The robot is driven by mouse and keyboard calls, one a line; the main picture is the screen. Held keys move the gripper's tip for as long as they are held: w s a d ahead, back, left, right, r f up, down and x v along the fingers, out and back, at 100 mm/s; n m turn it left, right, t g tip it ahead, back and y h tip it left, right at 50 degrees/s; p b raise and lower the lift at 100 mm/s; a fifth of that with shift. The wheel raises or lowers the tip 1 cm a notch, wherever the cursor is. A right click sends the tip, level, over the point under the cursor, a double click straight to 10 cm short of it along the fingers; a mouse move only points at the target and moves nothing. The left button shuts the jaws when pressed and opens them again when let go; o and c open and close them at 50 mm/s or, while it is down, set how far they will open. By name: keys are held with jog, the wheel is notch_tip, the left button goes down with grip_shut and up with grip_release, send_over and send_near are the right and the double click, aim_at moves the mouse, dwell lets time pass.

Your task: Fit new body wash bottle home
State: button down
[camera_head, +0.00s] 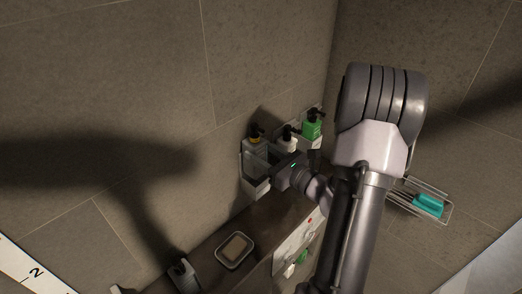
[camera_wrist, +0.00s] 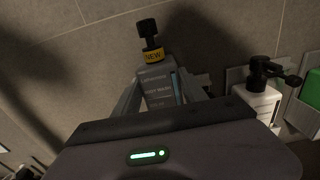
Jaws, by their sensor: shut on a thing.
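The new body wash bottle (camera_wrist: 158,88) is grey with a black pump and a yellow "NEW" collar. It stands between the fingers of my gripper (camera_wrist: 160,98), which is shut on it, and leans a little in the wrist view. In the head view the bottle (camera_head: 253,147) is at the leftmost wall holder (camera_head: 258,187), with my gripper (camera_head: 266,163) reaching it from the right. The fingers and gripper body hide its lower part, so I cannot tell whether it is fully seated.
A white pump bottle (camera_head: 288,142) and a green bottle (camera_head: 312,128) sit in holders to the right. Below is a dark ledge (camera_head: 205,262) with a soap dish (camera_head: 235,250). A wire basket (camera_head: 405,203) with a teal item (camera_head: 428,205) is at right.

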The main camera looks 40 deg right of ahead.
aim_at(262, 173)
jog(key=shift+f+b, duration=3.05)
jog(key=shift+f, duration=0.75)
jog(key=shift+f+b, duration=0.3)
jog(key=c, duration=0.6)
grip_release()
jog(key=shift+o, duration=0.2)
jog(key=shift+s, duration=0.1)
jog(key=s+d+b, duration=0.1)
jog(key=s, duration=1.6)
jog(key=shift+s+d, duration=0.15)
